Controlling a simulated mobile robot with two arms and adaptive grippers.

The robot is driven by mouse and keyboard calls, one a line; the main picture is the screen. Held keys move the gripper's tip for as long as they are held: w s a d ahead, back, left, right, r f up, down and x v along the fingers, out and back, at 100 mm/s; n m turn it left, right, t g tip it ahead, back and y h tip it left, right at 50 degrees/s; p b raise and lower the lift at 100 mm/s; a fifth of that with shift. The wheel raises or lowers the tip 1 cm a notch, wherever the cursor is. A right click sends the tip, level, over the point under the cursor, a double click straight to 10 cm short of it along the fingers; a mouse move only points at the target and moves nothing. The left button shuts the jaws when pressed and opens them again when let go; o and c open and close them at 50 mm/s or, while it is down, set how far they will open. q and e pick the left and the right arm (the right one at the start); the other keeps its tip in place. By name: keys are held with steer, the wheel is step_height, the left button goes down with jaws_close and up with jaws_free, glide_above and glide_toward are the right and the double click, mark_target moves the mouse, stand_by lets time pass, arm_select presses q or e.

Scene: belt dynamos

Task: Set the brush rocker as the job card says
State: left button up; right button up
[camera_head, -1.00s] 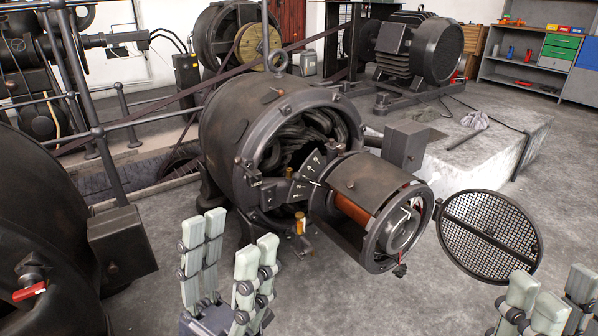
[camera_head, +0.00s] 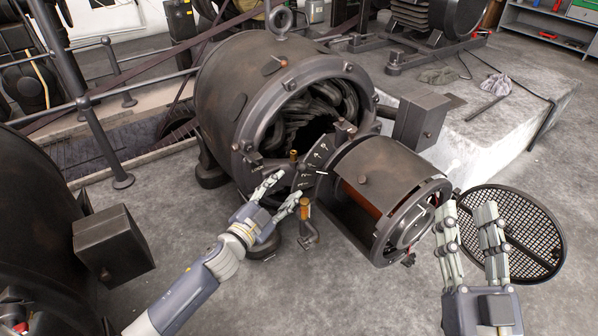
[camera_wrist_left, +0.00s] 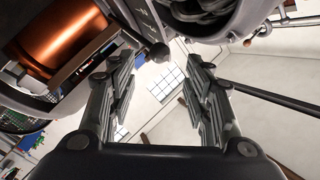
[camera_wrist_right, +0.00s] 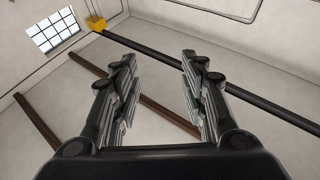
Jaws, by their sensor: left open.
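The dynamo (camera_head: 235,95) stands at centre, its front open. A dark scale plate with white marks (camera_head: 316,155), apparently part of the brush rocker, sits between the housing and the commutator end (camera_head: 385,190). A small brass piece (camera_head: 293,155) is at the plate's left, and a brass-coloured handle (camera_head: 304,212) is below it. My left gripper (camera_head: 287,191) is open just left of the handle and below the plate; contact cannot be told. In the left wrist view a dark round knob (camera_wrist_left: 160,53) shows beyond its fingers. My right gripper (camera_head: 467,213) is open and empty, fingers up. No job card shows.
A round mesh cover (camera_head: 520,235) is at the right, behind my right gripper. A dark box (camera_head: 422,118) juts from the dynamo's right side. Railings (camera_head: 85,105) and another dark machine (camera_head: 35,230) are at the left. The front floor is clear.

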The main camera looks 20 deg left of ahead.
mark_target(299, 171)
arm_select(q)
steer(key=b+x, duration=0.1)
steer(key=x, duration=0.7)
steer(key=shift+b, duration=0.3)
arm_select(e)
steer(key=s+r+t+y, duration=0.1)
steer(key=s+r+t, duration=0.4)
steer(key=r, duration=0.1)
steer(key=shift+d+r+y, duration=0.2)
steer(key=shift+r+y, duration=0.2)
arm_select(q)
steer(key=shift+w+d, duration=0.1)
steer(key=shift+w, duration=0.05)
jaws_close()
